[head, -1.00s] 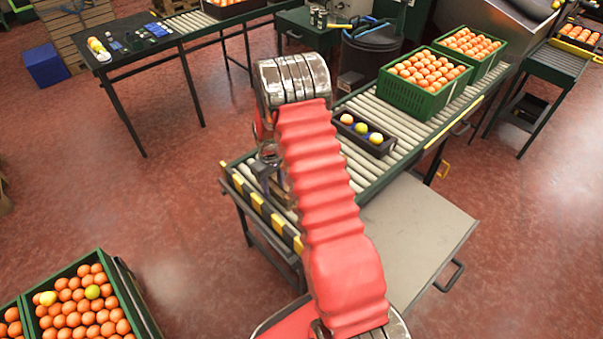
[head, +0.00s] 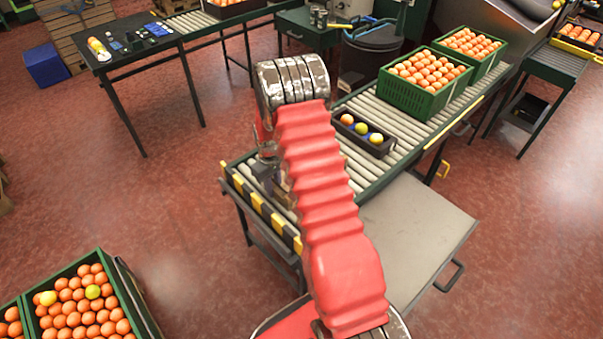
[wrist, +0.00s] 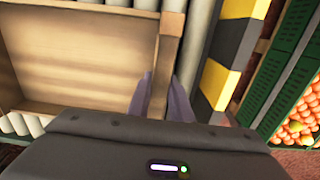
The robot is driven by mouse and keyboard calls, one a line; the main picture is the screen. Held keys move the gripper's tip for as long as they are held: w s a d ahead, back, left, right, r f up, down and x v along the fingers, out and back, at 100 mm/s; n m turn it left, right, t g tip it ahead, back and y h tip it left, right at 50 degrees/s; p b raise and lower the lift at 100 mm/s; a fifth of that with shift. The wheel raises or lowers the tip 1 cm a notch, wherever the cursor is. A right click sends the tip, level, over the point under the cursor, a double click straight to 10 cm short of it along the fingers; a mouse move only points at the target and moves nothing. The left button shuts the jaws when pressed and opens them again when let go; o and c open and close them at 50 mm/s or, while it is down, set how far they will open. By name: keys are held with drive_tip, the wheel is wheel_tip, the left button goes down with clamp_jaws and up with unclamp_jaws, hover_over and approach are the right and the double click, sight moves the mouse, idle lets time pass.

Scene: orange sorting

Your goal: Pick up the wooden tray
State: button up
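The wooden tray (wrist: 85,48) fills the left of the wrist view, its pale inside facing the camera. One darker side wall (wrist: 166,55) runs between the two purplish fingers of my gripper (wrist: 162,88). One finger is on the inner side of that wall and the other on the outer side. Both are very close to the wood; whether they press on it cannot be told. In the head view, my red arm hides most of the tray and my gripper at the near end of the roller conveyor (head: 398,130).
A yellow-and-black striped end bar (head: 262,208) lies close beside the tray. A dark box with three fruits (head: 362,134) and green crates of oranges (head: 425,85) stand farther along the rollers. Another orange crate (head: 82,300) is at lower left. A grey side table (head: 425,235) is clear.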

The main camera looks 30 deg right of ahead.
clamp_jaws()
wheel_tip(320, 180, up, 10)
drive_tip(key=shift+r, duration=0.1)
idle(0.6)
idle(0.4)
drive_tip(key=s+a+r+m, duration=0.1)
drive_tip(key=s+a+r, duration=0.1)
drive_tip(key=a+r, duration=1.1)
drive_tip(key=a, duration=0.3)
drive_tip(key=shift+s+a+r+m, duration=0.15)
drive_tip(key=shift+s+a+m, duration=0.1)
drive_tip(key=shift+a+m, duration=0.05)
drive_tip(key=shift+s, duration=0.1)
